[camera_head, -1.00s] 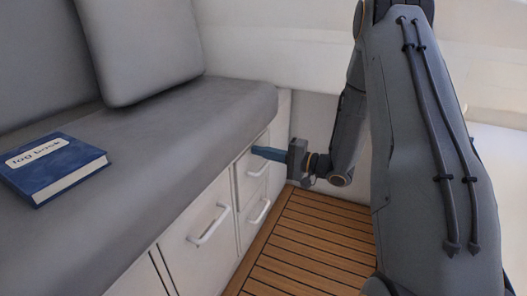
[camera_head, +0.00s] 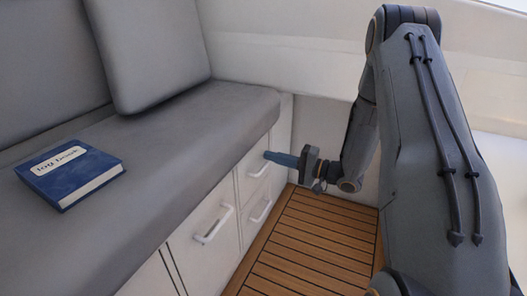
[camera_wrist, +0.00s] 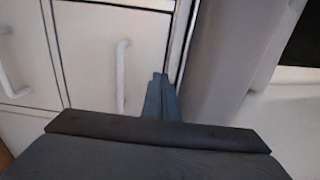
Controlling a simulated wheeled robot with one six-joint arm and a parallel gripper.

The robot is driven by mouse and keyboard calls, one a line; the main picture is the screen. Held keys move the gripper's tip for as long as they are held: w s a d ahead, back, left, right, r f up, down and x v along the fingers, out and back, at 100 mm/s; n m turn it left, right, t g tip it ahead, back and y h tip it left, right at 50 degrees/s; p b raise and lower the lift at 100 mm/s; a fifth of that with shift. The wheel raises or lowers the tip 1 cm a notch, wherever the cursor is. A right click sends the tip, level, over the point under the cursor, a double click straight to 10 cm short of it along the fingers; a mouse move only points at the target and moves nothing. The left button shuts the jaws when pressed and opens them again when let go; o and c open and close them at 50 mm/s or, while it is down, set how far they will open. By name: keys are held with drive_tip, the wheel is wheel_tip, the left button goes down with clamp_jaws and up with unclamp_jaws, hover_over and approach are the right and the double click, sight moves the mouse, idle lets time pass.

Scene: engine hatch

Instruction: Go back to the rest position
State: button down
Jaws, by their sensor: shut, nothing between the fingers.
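My gripper (camera_head: 268,155) is at the end of my arm, in front of the white drawer fronts under the grey bench. Its blue fingers are together and hold nothing. In the wrist view the fingers (camera_wrist: 161,78) show closed, in front of a white drawer front with an upright-looking handle (camera_wrist: 121,78). In the head view the fingertips are close to the upper small drawer (camera_head: 254,172); whether they touch it I cannot tell.
A blue log book (camera_head: 76,176) lies on the grey bench seat (camera_head: 165,165), with a grey cushion (camera_head: 150,50) behind. A larger drawer with a white handle (camera_head: 214,225) is nearer. The slatted wooden floor (camera_head: 310,240) is clear.

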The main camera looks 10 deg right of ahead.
drive_tip(key=p+v, duration=0.2)
drive_tip(key=v, duration=0.7)
drive_tip(key=w+r+n+h, duration=0.4)
drive_tip(key=w+h, duration=0.2)
drive_tip(key=h, duration=0.5)
drive_tip(key=s+a+r+n+g+h, duration=0.25)
drive_tip(key=s+g+h, duration=0.2)
drive_tip(key=s, duration=0.85)
drive_tip(key=s+a+r+n+g+y, duration=0.15)
drive_tip(key=s+a+g, duration=0.35)
drive_tip(key=s, duration=0.8)
drive_tip(key=s+a+r+n+g+y, duration=0.1)
drive_tip(key=s+a+r+n, duration=0.2)
drive_tip(key=s+a, duration=0.6)
drive_tip(key=s+a+r+n+g, duration=0.1)
drive_tip(key=s+a+r+n, duration=0.2)
drive_tip(key=a, duration=0.9)
drive_tip(key=s+d+r+m+p, duration=0.1)
drive_tip(key=d+r+m+p, duration=0.2)
drive_tip(key=d+r+p, duration=0.7)
drive_tip(key=s+d+r+m+h+p, duration=0.1)
drive_tip(key=d+r+m+p, duration=0.2)
drive_tip(key=d+r+p, duration=0.7)
wheel_tip(320, 180, up, 6)
drive_tip(key=p, duration=1.2)
drive_tip(key=shift+p, duration=0.4)
drive_tip(key=shift+s+f, duration=0.1)
